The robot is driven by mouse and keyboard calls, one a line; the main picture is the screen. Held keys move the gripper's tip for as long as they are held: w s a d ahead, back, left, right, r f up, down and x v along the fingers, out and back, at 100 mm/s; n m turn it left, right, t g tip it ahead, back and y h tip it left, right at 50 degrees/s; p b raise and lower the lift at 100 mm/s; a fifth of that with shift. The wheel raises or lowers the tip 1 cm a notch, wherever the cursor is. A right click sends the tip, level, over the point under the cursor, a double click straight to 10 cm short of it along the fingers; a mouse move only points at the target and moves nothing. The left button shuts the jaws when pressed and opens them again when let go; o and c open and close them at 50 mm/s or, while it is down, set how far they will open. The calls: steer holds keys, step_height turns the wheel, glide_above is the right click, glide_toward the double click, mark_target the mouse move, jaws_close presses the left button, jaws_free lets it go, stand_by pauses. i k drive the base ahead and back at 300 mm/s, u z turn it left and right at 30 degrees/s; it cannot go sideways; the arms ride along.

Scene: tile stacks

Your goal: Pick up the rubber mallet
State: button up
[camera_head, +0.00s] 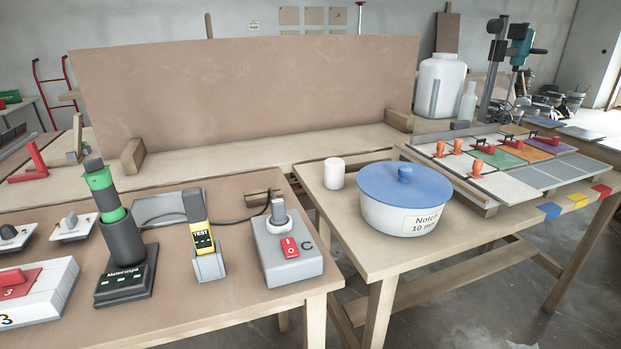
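I cannot make out a rubber mallet for certain in the head view. A small dark object (460,125) lies at the back left edge of the tile board, too small to identify. My gripper does not show in this view.
A white tub with a blue lid (405,187) and a white cup (334,173) stand on the right table (352,238). The left bench (190,318) holds a tester (202,238), a switch box (288,252) and a green-and-black stacked device (122,238).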

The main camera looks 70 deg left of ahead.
mark_target(335, 169)
steer(key=z, duration=0.05)
steer(key=k, duration=1.2)
steer(key=u, duration=1.4)
steer(key=i, duration=1)
steer(key=z, duration=0.05)
